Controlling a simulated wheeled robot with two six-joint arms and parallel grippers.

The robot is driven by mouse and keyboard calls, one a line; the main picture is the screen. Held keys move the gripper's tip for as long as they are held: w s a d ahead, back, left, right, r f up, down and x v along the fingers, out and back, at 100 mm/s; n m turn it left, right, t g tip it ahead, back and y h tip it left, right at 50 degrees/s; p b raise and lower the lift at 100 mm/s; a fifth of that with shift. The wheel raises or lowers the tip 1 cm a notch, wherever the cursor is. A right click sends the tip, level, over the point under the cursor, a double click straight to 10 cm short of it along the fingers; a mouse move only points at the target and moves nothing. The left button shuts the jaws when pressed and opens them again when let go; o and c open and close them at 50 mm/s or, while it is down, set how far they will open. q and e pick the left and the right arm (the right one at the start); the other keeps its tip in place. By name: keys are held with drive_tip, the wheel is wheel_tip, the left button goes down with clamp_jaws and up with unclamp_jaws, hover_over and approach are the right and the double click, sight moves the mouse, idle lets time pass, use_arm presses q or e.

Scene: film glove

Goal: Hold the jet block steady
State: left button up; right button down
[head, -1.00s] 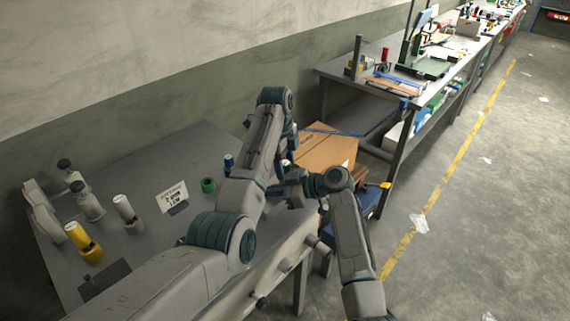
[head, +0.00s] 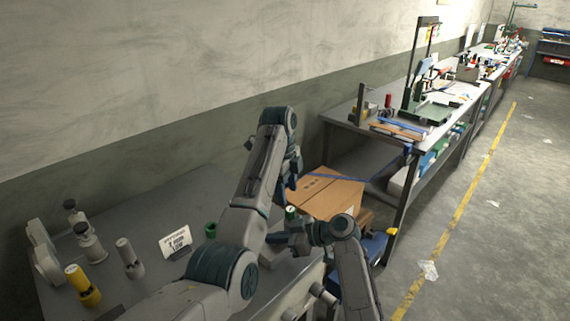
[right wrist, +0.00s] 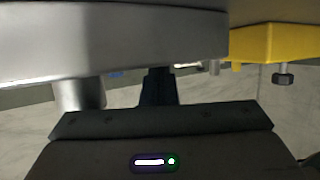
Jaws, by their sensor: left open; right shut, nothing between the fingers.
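I cannot make out a jet block for certain in either view now; my arms cover part of the grey bench (head: 140,210). My left gripper (head: 287,188) hangs at the end of the left arm over the right part of the bench, and its fingers are small in the head view. My right gripper (head: 275,240) points left, below the left one, near the bench's right end. Its dark fingers (right wrist: 158,88) also show in the right wrist view, closed together with nothing seen between them.
On the bench stand a yellow cylinder (head: 83,286), a grey cylinder (head: 129,258), a sign (head: 176,242) and a green ring (head: 210,230). A cardboard box (head: 325,192) is beyond the grippers. A long workbench (head: 393,147) stands behind it.

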drive_tip(key=shift+w+r, duration=0.1)
drive_tip(key=shift+r, duration=2.2)
drive_tip(key=shift+r, duration=1.55)
drive_tip(key=shift+r, duration=0.1)
drive_tip(key=shift+r, duration=0.6)
